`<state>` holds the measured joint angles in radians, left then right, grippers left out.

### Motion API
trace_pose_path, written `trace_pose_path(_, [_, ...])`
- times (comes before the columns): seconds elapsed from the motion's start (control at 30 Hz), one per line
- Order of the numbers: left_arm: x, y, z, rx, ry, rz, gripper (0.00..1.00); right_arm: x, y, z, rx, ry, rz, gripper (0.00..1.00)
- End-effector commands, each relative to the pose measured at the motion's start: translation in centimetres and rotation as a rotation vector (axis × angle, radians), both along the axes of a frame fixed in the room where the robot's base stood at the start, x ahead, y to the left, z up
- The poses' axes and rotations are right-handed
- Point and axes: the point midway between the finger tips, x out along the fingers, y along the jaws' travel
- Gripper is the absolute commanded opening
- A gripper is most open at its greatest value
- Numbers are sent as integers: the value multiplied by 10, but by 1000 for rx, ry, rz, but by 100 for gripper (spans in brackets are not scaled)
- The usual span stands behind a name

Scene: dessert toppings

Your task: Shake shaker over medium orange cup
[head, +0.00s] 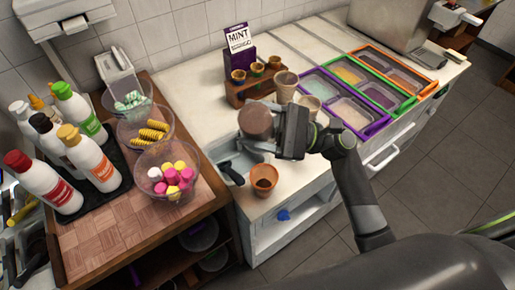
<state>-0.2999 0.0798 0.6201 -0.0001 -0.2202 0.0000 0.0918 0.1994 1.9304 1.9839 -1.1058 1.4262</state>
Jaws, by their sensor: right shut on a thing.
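My right gripper (272,143) reaches in from the right and is shut on the shaker (255,120), which has a round brown top and a grey body. The shaker is tilted, with its top facing the camera, and is held above the counter. The orange cup (263,187) stands upright near the counter's front left corner, with dark brown contents. It is below the shaker and slightly to its right in the picture. The gripper hides part of the shaker's body. My left gripper is not in the picture.
A black-handled tool (232,173) lies left of the cup. Paper cups (286,82) and a wooden holder (238,98) stand behind the gripper. Topping trays (376,124) are at the right. Candy bowls (168,196) and several sauce bottles (92,160) are on the left cart.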

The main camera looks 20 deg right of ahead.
Motion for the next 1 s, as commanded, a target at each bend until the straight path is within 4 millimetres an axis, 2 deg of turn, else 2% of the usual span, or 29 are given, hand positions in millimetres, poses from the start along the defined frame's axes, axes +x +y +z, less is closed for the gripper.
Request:
trace_pose_path(0.17, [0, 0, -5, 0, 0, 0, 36, 0, 0, -5, 1, 0, 0, 29])
trace_pose_path(0.63, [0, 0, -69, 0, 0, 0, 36, 0, 0, -78, 2, -1, 0, 29])
trace_pose_path(1.0, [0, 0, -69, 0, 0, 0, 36, 0, 0, -79, 2, -1, 1, 29])
